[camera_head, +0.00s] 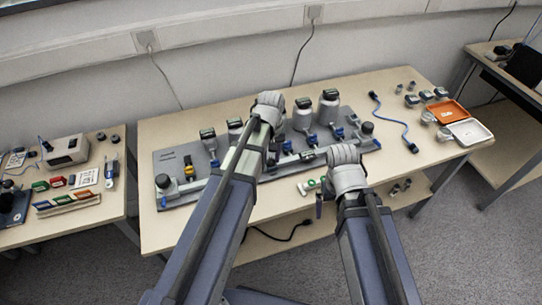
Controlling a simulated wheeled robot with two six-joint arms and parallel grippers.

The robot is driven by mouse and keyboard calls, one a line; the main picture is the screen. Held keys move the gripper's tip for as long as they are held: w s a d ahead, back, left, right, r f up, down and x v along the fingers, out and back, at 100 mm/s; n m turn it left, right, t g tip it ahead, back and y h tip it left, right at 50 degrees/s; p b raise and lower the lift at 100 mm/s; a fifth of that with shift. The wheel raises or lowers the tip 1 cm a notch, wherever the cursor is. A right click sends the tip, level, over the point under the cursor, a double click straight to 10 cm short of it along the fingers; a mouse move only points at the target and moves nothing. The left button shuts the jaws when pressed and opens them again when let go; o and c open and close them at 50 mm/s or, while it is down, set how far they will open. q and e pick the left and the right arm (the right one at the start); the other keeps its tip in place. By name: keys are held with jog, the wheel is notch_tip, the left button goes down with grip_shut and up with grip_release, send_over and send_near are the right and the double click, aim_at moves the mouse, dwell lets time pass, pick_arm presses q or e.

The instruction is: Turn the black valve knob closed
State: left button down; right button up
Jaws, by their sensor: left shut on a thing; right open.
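A grey board (172,152) on the middle table carries a pipe rig with several jars, blue fittings and dark-topped parts. A small upright black part (188,162) stands on its left side; I cannot tell whether it is the valve knob. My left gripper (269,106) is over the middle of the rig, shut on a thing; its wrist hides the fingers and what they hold. My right gripper (322,189) is open near the table's front edge, in front of the board, and appears empty.
A blue cable (391,122) lies right of the board. An orange tray (447,111), a white tray (469,132) and several small metal parts lie farther right. The left table (95,214) holds a grey device (66,152) and cards.

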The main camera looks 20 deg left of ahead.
aim_at(271, 159)
pick_arm(q)
jog(key=shift+n, duration=0.9)
jog(key=c, duration=0.5)
grip_release()
jog(key=shift+r, duration=0.1)
notch_tip(271, 159, up, 8)
jog(key=p, duration=0.8)
jog(key=shift+f, duration=0.2)
jog(key=shift+f, duration=0.15)
